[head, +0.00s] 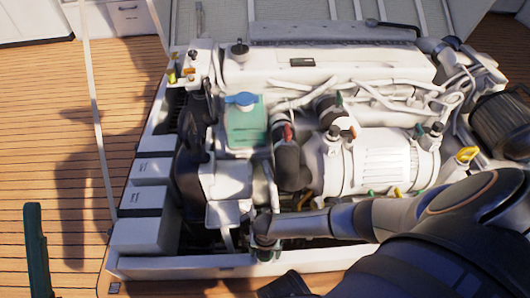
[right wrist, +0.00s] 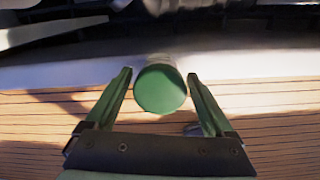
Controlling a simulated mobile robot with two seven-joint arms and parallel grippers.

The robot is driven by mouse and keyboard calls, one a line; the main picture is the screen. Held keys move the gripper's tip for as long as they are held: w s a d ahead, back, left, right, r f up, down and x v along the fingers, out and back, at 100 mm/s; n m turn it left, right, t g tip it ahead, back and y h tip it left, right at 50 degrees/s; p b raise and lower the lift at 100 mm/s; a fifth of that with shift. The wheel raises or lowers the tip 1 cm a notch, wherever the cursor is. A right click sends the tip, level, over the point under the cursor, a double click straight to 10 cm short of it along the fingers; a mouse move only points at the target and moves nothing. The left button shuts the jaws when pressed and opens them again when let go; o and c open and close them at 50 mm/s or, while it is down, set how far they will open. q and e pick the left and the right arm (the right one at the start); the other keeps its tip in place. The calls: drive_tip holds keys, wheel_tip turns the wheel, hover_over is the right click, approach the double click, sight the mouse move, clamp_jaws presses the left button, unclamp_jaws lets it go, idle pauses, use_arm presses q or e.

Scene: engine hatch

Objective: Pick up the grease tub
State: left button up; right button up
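The grease tub shows in the right wrist view as a round green lid (right wrist: 160,90) facing the camera, with a little of a pale body behind it. My right gripper (right wrist: 160,76) is open, with one green finger on each side of the tub near the fingertips. A narrow gap seems to lie on each side; contact is hard to tell. One green finger of my left gripper (head: 36,250) shows at the far left, away from the engine.
The engine (head: 330,75) fills the middle of the head view, with a teal tank (head: 246,122) on it. White boxes (head: 143,235) line the hatch's left side. A pale hatch edge (head: 200,265) runs along the front. Plank deck (head: 45,130) is clear at left.

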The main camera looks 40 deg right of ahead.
drive_tip(key=c, duration=1.2)
drive_tip(key=shift+r, duration=0.15)
drive_tip(key=shift+c, duration=0.2)
